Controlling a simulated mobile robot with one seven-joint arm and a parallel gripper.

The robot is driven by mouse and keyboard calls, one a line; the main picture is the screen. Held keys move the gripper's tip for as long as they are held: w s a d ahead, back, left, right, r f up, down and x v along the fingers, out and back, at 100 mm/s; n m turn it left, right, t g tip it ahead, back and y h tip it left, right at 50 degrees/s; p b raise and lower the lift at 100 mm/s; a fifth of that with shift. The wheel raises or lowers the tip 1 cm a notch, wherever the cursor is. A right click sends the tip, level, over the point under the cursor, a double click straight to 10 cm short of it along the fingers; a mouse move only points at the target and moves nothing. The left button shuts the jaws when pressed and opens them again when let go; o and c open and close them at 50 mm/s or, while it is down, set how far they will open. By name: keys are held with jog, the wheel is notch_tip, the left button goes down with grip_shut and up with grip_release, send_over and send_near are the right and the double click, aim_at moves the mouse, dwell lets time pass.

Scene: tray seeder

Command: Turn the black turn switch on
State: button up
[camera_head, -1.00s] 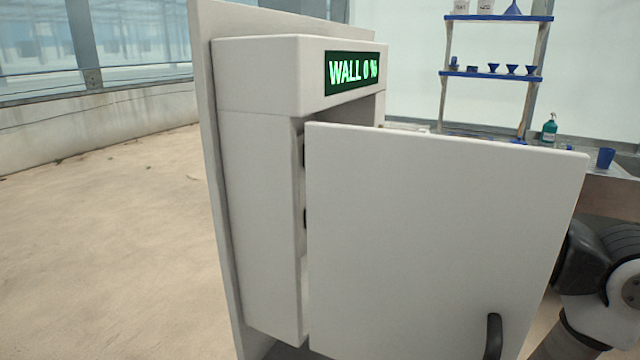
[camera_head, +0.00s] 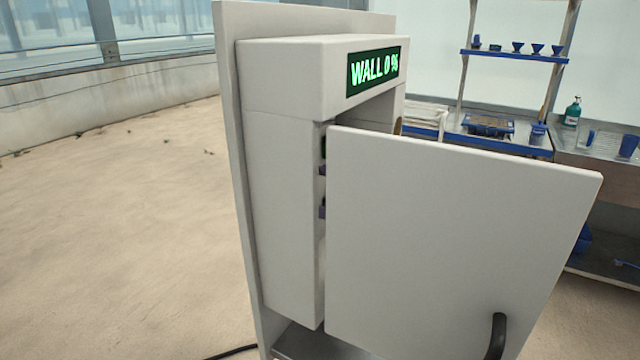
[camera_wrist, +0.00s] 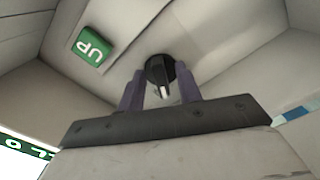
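The black turn switch (camera_wrist: 160,72) is a round knob with a white pointer mark, set on a pale panel in the wrist view. My gripper (camera_wrist: 160,80) faces it, with one purple finger on each side of the knob. The fingers are apart; I cannot tell whether they touch the knob.
The cabinet's display (camera_head: 373,70) reads WALL 0 %. The door has a black handle (camera_head: 497,337). A table with a tray (camera_head: 488,125) and a shelf (camera_head: 510,54) stand behind.

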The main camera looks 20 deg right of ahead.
grip_shut()
jog(key=shift+f+m, duration=0.1)
jog(key=shift+m, duration=0.2)
jog(key=m, duration=1.1)
jog(key=shift+s+a+f, duration=0.1)
jog(key=shift+s+a, duration=0.1)
jog(key=shift+a, duration=0.05)
jog(key=shift+m, duration=0.3)
dwell(0.5)
